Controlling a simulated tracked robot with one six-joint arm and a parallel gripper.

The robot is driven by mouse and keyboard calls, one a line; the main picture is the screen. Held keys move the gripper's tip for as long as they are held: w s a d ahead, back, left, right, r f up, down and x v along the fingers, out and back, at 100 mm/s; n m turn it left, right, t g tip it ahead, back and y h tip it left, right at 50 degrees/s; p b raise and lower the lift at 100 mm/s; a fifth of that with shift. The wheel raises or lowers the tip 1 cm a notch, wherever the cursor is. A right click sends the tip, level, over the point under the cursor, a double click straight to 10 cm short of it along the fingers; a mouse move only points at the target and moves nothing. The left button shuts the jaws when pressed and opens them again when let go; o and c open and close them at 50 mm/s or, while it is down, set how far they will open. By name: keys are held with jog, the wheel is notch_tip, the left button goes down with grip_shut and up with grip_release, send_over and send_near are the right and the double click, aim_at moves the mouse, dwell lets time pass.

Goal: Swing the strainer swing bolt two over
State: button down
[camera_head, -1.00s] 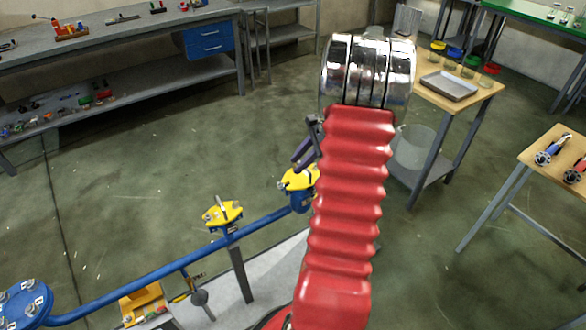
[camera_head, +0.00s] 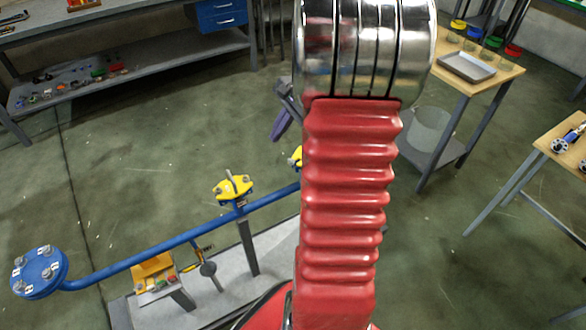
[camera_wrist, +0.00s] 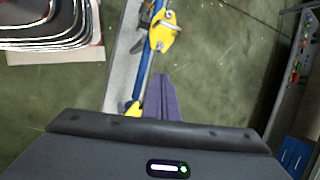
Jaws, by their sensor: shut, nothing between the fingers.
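Two yellow-capped fittings sit on a blue pipe. In the head view the nearer cap (camera_head: 233,187) shows whole, with metal bolts or wing nuts on it. The other cap (camera_head: 297,157) is mostly hidden behind my arm. Both also show in the wrist view, one cap (camera_wrist: 163,32) near the top and one (camera_wrist: 133,108) partly cut off by the gripper body. I cannot tell which bolt is swing bolt two. My gripper (camera_head: 281,124) has purple fingers, shut and empty, left of my arm. In the wrist view the fingers (camera_wrist: 165,78) appear beside the pipe, with no visible contact.
A blue flange (camera_head: 40,272) ends the pipe at left. Benches line the back; a wooden table (camera_head: 480,70) holds a tray (camera_head: 467,67). A bucket (camera_head: 429,130) stands at right. Open floor (camera_head: 150,150) lies left.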

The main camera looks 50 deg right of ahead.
jog(key=s+a+r+n+h, duration=0.1)
jog(key=a+r+n, duration=0.3)
jog(key=a, duration=0.5)
jog(key=s+a+r+n+h, duration=0.1)
jog(key=a+r+n, duration=0.3)
jog(key=a, duration=0.4)
jog(key=s+a+r+n+t+h, duration=0.1)
jog(key=s+a+r+n, duration=0.2)
jog(key=s+a+n, duration=0.8)
jog(key=a, duration=0.3)
jog(key=shift+a+n+t, duration=0.2)
jog(key=shift+n+t, duration=0.1)
